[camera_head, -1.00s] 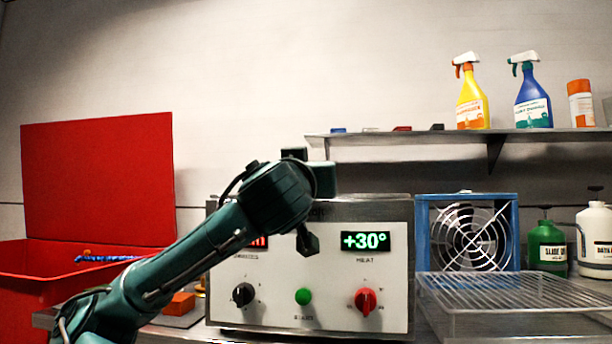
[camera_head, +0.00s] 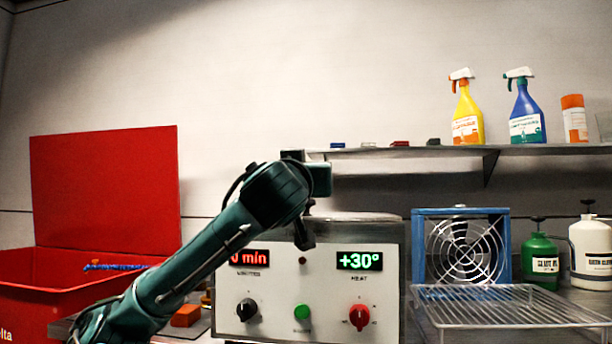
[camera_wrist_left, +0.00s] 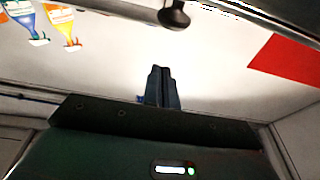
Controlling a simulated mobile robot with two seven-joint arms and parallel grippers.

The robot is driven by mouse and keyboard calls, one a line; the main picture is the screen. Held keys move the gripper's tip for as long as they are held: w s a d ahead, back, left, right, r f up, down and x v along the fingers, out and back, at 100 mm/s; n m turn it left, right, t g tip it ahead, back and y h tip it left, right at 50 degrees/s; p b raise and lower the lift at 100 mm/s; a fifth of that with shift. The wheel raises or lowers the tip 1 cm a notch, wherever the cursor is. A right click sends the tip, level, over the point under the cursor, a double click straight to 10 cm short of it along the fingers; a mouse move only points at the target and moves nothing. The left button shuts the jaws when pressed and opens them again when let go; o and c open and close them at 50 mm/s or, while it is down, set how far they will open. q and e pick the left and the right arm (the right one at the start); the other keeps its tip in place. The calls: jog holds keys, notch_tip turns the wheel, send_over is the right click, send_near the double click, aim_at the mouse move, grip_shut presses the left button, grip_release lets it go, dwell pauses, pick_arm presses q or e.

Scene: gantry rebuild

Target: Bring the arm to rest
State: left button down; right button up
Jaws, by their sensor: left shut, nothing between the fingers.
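My left arm (camera_head: 200,255) is dark green and comes in from the lower left in the head view. Its wrist is raised in front of the upper part of a control box. My left gripper (camera_wrist_left: 162,70) shows in the left wrist view with its two dark fingers together and nothing between them. It points toward the pale wall, and that view is upside down. In the head view the fingers cannot be clearly made out behind the wrist. My right gripper is in neither view.
The control box (camera_head: 268,325) has lit displays and knobs. A red bin (camera_head: 40,270) with its lid up stands left. A fan (camera_head: 462,250), wire rack (camera_head: 510,308), green bottle (camera_head: 540,255) and white bottle (camera_head: 590,250) stand right. A shelf (camera_head: 560,149) holds spray bottles.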

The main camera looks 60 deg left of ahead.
pick_arm(q)
jog(key=f+v, duration=0.1)
jog(key=v, duration=0.8)
jog(key=shift+f, duration=0.15)
